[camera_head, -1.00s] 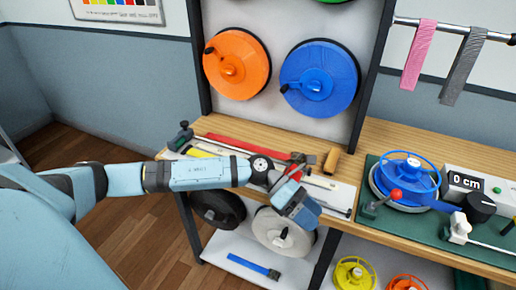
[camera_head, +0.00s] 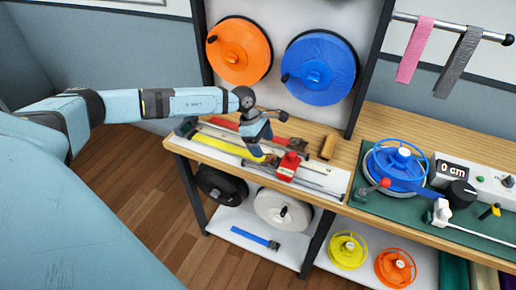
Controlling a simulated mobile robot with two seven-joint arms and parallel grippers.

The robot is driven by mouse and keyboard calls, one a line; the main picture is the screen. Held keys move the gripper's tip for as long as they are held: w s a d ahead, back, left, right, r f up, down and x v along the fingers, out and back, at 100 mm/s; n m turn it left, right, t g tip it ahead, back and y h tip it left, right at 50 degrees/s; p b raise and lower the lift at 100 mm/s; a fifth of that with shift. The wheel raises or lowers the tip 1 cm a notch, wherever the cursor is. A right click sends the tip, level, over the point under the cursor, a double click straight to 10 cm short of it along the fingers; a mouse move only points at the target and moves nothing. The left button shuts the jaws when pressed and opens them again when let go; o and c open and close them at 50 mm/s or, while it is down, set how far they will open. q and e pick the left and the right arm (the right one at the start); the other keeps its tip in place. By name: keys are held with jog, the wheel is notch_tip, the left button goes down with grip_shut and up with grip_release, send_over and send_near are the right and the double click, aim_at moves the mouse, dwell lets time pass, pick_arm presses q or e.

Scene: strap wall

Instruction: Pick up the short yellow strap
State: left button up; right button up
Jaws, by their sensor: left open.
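A short yellow strap (camera_head: 222,143) lies flat on the white board (camera_head: 333,187) on the wooden bench, running slantwise. My left gripper (camera_head: 258,150) points down at the strap's right-hand part and hides some of it. The gripper is open, but its fingertips are small, and I cannot tell whether they touch the strap. My right gripper is not in view.
A red block (camera_head: 288,166) stands just right of the gripper. A red strap (camera_head: 222,123) lies behind, and a wooden block (camera_head: 328,147) stands to the right. A blue hand-wheel device (camera_head: 398,164) is farther right. Orange (camera_head: 239,50) and blue (camera_head: 319,71) reels hang behind.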

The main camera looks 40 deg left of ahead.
aim_at(267, 156)
pick_arm(q)
jog(key=shift+a+p+x, duration=0.15)
jog(key=shift+p+x, duration=0.15)
jog(key=shift+x, duration=1.05)
jog(key=shift+a+p+x, duration=0.1)
jog(key=shift+p+x, duration=0.2)
jog(key=shift+x, duration=1.05)
jog(key=shift+w, duration=0.15)
jog(key=c, duration=1.1)
